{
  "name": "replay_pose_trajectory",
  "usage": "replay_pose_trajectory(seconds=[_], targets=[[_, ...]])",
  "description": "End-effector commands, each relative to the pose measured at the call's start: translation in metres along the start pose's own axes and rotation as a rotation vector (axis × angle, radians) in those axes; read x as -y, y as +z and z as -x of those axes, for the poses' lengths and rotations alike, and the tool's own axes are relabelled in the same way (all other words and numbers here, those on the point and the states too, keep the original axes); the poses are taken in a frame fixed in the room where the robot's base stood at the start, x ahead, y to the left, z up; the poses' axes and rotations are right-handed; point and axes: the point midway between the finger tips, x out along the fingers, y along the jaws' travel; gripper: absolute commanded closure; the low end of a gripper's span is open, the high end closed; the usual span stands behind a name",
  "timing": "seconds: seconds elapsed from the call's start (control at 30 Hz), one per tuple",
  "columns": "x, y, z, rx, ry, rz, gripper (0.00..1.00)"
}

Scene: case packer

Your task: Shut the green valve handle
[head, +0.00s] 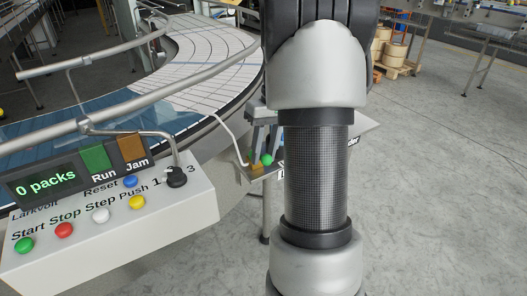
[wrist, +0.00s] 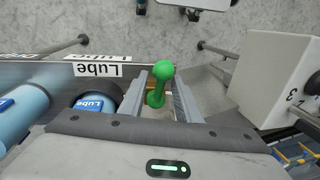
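The green valve handle (wrist: 157,84) shows in the wrist view as a short bar with a round knob at its far end. It lies between the two fingers of my gripper (wrist: 158,80), with a gap visible on each side. My gripper is open. In the head view the handle's green knob (head: 267,160) shows beside a brass fitting (head: 256,168), just below my gripper (head: 264,143). The rest of the handle and part of the gripper are hidden behind my arm there.
A control box (head: 110,235) with coloured buttons stands at the left. A curved conveyor (head: 200,55) runs behind. The floor (head: 440,180) to the right is clear.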

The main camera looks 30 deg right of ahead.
Motion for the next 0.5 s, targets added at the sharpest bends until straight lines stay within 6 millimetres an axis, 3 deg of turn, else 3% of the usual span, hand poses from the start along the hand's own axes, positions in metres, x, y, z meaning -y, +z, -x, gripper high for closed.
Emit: replay_pose_trajectory(seconds=[0.27,0.5], targets=[[0.000,-0.002,0.016,-0.007,0.002,0.000,0.70],[0.000,-0.002,0.070,-0.008,0.004,0.000,0.70]])
